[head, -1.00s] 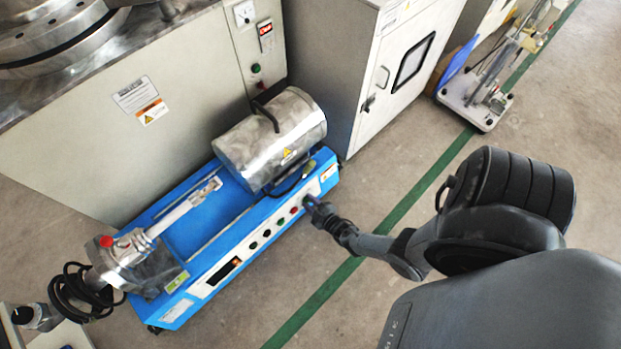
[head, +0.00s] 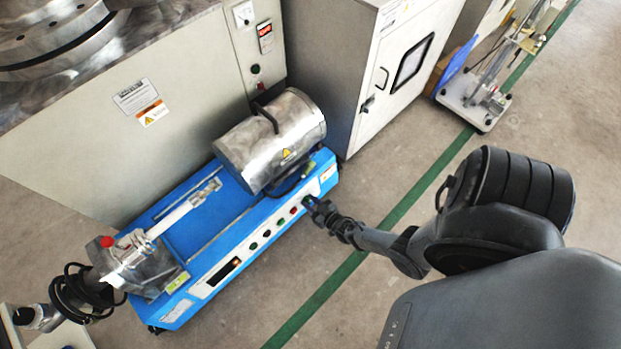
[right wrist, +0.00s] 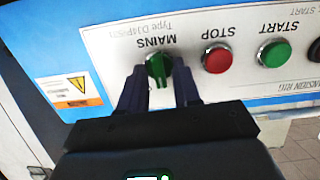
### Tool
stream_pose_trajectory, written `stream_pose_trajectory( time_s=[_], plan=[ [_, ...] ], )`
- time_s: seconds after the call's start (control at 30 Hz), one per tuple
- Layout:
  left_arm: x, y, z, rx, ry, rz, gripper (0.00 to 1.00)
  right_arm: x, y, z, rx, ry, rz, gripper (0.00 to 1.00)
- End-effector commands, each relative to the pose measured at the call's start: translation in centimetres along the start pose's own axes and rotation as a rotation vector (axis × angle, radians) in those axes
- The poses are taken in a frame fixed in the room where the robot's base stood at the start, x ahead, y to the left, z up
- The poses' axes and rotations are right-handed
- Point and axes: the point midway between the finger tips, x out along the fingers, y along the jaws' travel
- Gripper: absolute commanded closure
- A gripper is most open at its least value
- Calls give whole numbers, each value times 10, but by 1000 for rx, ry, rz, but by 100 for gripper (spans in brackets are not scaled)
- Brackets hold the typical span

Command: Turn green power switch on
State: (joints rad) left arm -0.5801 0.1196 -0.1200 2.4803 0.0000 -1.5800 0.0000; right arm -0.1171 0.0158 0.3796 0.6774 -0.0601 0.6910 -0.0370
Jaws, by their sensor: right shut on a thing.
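The green power switch (right wrist: 158,67) is a round green knob with a raised grip bar, under the upside-down label MAINS on a white panel (right wrist: 110,50). My right gripper (right wrist: 159,82) has its two dark fingers on either side of this knob and is shut on it. The grip bar stands about upright in the right wrist view. In the head view my right gripper (head: 310,204) is at the right end of the blue machine's (head: 215,262) front panel, and the knob is hidden there. My left gripper is not in view.
A red STOP button (right wrist: 216,58) and a green START button (right wrist: 274,53) sit right of the knob in the right wrist view. A metal drum (head: 270,140) lies on the blue machine. Grey cabinets (head: 130,150) stand behind; the floor (head: 400,300) in front is open.

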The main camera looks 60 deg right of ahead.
Motion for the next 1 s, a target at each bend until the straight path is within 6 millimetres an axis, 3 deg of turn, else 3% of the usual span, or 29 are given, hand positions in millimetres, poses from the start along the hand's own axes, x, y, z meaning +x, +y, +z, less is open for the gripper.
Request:
stream_pose_trajectory(
  time_s=[0.6,1.0],
  plan=[
    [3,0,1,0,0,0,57,0,3,1,568,0,-50,98],
    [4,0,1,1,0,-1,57,0,3,2,792,-1,-70,98]
  ],
)
